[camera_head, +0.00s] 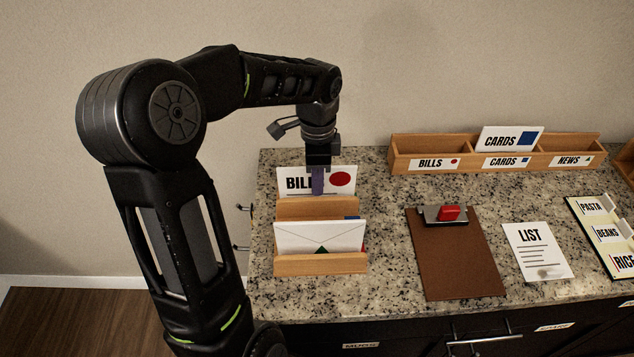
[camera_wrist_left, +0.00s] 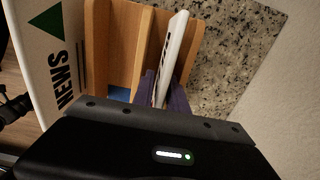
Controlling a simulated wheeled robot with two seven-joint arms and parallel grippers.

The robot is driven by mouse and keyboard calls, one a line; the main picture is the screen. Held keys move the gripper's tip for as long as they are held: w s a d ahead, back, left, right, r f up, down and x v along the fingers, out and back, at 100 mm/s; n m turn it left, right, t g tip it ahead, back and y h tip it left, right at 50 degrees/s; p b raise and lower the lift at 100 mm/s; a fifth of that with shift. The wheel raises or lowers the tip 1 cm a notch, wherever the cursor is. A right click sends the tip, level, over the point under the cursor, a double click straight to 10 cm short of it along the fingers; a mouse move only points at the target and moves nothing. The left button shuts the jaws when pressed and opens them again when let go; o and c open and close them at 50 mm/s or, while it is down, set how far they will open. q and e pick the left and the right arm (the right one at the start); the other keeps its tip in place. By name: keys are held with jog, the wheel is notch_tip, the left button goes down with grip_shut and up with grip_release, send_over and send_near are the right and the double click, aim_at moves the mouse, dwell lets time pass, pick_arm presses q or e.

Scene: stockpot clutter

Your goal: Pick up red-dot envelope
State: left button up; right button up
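The red-dot envelope (camera_head: 341,180), white with "BILLS" lettering partly covered, stands upright at the rear of a wooden holder (camera_head: 321,264) on the left of the counter. My left gripper (camera_head: 317,184) reaches down onto its top edge, one finger in front of its face. In the left wrist view the envelope (camera_wrist_left: 176,50) shows edge-on between the purple fingers (camera_wrist_left: 164,94), with no clear gap on either side, so the gripper looks shut on it. The envelope's lower edge is hidden by the holder. My right gripper is not in view.
A white envelope with a green triangle (camera_head: 320,238) stands in the holder's front slot; its "NEWS" face (camera_wrist_left: 50,55) shows in the wrist view. A labelled wooden sorter (camera_head: 398,150) holds a blue-square CARDS envelope (camera_head: 509,139). A clipboard (camera_head: 455,260) and list (camera_head: 537,250) lie to the right.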

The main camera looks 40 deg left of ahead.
pick_arm(q)
jog(key=shift+f, duration=0.75)
grip_shut()
